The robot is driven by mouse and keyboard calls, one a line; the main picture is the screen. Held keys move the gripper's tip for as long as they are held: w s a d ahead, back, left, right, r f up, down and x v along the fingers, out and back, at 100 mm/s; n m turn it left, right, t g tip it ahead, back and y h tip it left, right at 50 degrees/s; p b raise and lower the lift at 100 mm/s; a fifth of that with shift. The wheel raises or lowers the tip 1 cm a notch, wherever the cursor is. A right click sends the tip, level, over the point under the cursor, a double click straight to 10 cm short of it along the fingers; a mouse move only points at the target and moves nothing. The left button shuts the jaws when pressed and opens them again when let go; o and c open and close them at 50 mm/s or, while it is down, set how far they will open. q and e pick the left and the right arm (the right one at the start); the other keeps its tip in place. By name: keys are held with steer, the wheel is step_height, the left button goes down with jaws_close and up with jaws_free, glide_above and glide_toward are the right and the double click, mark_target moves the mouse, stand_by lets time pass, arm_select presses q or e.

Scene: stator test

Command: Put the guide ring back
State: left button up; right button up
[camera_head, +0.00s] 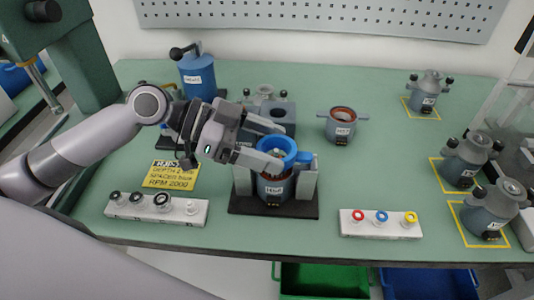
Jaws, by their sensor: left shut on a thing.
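My left gripper (278,147) reaches in from the left and is shut on a blue ring (290,146), which I take to be the guide ring. The ring is directly over the mouth of a grey stator housing (273,188) with copper windings. I cannot tell whether it is seated or just above. The housing stands upright between two grey blocks of a fixture on a dark base plate (240,207). The gripper's fingers hide part of the ring's left side. My right gripper is not in view.
A white rack (395,231) with red, blue and yellow rings is front right; another rack (130,211) with dark-topped pieces is front left. A yellow note (172,175) lies behind that. More housings (341,127) stand behind and right (467,158). A blue pot (197,75) stands at the back.

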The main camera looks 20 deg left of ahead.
arm_select(q)
steer(key=shift+f, duration=1.2)
steer(key=shift+f, duration=0.1)
steer(key=shift+f, duration=0.15)
steer(key=o, duration=1)
steer(key=shift+a, duration=0.1)
